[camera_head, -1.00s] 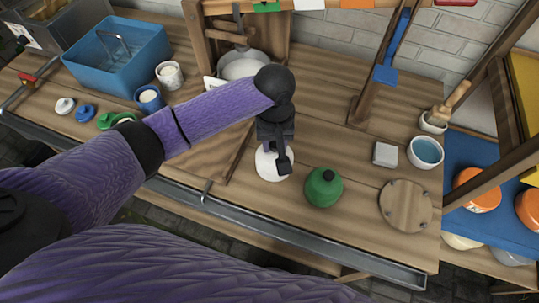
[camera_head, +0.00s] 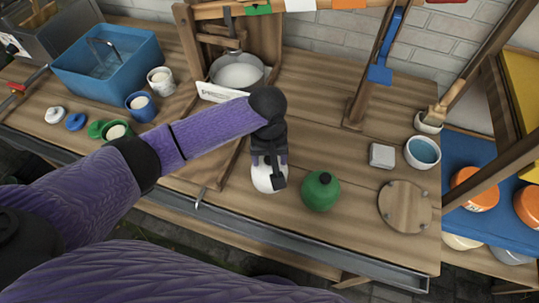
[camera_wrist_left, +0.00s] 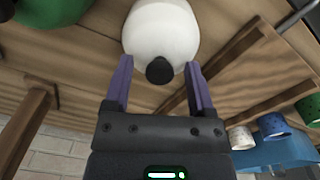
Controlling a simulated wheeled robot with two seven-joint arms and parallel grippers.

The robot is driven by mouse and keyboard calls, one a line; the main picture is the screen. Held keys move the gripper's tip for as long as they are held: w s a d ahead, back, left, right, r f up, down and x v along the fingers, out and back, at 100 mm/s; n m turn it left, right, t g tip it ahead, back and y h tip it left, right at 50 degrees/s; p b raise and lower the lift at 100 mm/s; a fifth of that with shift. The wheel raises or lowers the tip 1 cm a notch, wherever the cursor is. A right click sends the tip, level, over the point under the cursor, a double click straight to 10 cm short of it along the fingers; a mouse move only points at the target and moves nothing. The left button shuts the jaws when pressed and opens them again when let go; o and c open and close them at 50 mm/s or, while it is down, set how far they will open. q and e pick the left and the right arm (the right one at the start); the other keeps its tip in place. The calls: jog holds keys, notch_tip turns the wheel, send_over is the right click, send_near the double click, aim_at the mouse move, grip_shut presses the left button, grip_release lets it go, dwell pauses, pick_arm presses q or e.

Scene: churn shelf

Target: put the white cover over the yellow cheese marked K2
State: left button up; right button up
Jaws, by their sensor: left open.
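The white cover (camera_head: 264,184) is a dome with a black knob, standing on the bench near its front edge, left of a green cover (camera_head: 321,192). My left gripper (camera_head: 269,172) is at its top. In the left wrist view the white cover (camera_wrist_left: 160,28) lies ahead of the gripper (camera_wrist_left: 158,66). Its black knob (camera_wrist_left: 159,71) is between the open fingers, with gaps on both sides. I cannot make out a yellow cheese marked K2. Orange-topped rounds (camera_head: 475,190) sit on the blue surface at right. My right gripper is not in view.
A round wooden board (camera_head: 405,207), a pale block (camera_head: 382,156) and a blue-filled bowl (camera_head: 422,153) stand to the right. Wooden posts (camera_head: 372,80) rise behind. A blue basin (camera_head: 108,62) and cups are at left. Bench between the green cover and round board is clear.

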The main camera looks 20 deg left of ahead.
pick_arm(q)
notch_tip(320, 180, up, 12)
jog(key=p, duration=0.4)
jog(key=shift+a+r, duration=0.1)
